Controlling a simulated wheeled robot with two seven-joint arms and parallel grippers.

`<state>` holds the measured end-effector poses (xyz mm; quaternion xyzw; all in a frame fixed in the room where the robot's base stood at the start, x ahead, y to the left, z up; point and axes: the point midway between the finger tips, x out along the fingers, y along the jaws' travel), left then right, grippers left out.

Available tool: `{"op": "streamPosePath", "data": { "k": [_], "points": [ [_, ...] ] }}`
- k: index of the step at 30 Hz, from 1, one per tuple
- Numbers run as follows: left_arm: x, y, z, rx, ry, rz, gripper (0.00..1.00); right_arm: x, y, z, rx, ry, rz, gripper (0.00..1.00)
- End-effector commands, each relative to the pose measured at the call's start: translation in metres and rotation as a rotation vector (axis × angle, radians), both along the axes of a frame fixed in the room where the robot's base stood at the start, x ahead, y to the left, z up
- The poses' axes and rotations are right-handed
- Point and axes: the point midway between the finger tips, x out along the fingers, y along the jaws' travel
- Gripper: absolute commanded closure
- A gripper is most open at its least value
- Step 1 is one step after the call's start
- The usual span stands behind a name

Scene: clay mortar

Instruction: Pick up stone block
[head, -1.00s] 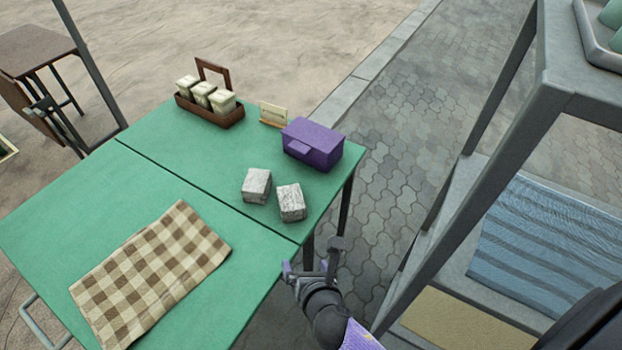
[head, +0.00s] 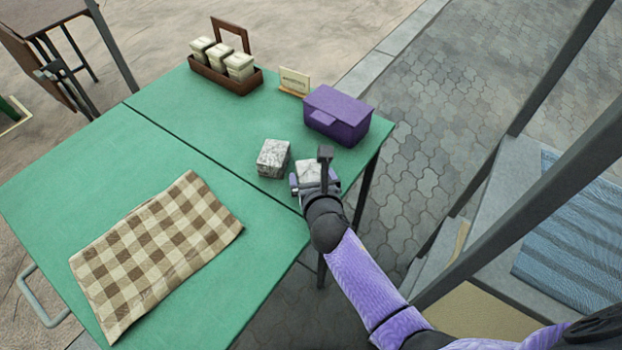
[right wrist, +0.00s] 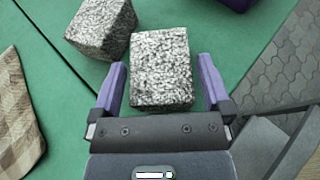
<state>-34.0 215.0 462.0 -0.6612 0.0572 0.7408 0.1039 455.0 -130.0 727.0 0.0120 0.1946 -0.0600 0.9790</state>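Two speckled grey-white stone blocks stand on the green table. The left stone block (head: 273,158) is free of the gripper, and it also shows in the right wrist view (right wrist: 101,27). The right stone block (head: 309,171) is partly hidden behind my right gripper (head: 316,184) in the head view. In the right wrist view this block (right wrist: 161,70) lies between and ahead of the two purple fingers of my right gripper (right wrist: 161,88). The fingers are open, with a visible gap on both sides of the block. My left gripper is not in view.
The green table (head: 190,125) also holds a purple box (head: 337,116), a small sign (head: 294,81), a brown caddy with jars (head: 225,76) and a checked cloth (head: 155,250). A grey shelf frame (head: 530,185) stands to the right.

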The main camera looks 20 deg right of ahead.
Motion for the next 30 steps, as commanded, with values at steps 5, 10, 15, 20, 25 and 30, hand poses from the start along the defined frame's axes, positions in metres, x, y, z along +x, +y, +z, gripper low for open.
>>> {"op": "streamPosePath", "data": {
  "k": [5,10,15,20,25,30],
  "points": [
    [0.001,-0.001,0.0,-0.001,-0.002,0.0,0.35,0.0,0.0,0.0,0.0,0.0,0.0,0.4],
    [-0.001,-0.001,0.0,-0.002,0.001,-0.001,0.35,0.0,0.0,0.0,0.0,0.0,0.0,0.76],
    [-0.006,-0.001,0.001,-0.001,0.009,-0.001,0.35,0.0,0.0,0.0,0.0,0.0,0.0,1.0],
    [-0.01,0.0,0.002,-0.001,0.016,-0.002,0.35,0.0,0.0,0.001,0.0,-0.001,0.0,1.0],
    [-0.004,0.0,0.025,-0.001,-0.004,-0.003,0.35,0.001,0.0,0.031,-0.003,-0.008,0.002,1.0],
    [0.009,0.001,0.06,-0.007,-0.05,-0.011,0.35,0.001,-0.001,0.08,-0.004,-0.01,0.002,1.0]
  ]
}}
